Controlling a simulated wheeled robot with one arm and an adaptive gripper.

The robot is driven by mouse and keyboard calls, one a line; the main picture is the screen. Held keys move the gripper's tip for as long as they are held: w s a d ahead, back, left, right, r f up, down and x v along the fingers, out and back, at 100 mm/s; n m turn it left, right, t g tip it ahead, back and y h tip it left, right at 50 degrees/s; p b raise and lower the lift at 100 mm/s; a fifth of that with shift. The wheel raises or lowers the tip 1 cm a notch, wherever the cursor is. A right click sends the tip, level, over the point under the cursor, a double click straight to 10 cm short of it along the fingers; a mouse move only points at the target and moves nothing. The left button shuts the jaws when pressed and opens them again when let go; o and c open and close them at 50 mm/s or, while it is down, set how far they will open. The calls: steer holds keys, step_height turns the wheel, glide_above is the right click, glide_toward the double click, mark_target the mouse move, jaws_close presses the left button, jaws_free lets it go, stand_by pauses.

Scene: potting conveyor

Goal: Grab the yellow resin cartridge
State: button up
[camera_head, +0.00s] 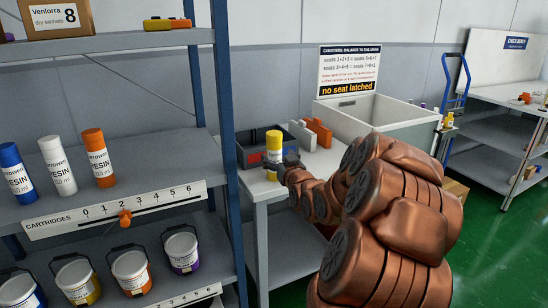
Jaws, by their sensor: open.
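A yellow resin cartridge (273,140) with a pale label stands upright at the front left of the light grey table (318,168). It is in front of a dark grey bin. My gripper (281,166) is open, at the lower right side of the cartridge. My arm comes in from the lower right, and its wrist hides part of the gripper. I cannot tell whether the fingers touch the cartridge or are around it.
A shelf (110,188) at left holds blue, white and orange cartridges, with several buckets below. Its blue post (223,110) stands close left of the table. A dark bin (250,144), orange blocks (320,131) and a large pale box (385,118) lie behind.

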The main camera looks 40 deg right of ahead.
mark_target(277, 152)
steer(key=shift+p+x, duration=0.35)
steer(key=shift+x, duration=2.25)
steer(key=shift+d+r, duration=0.15)
steer(key=shift+c, duration=0.2)
jaws_close()
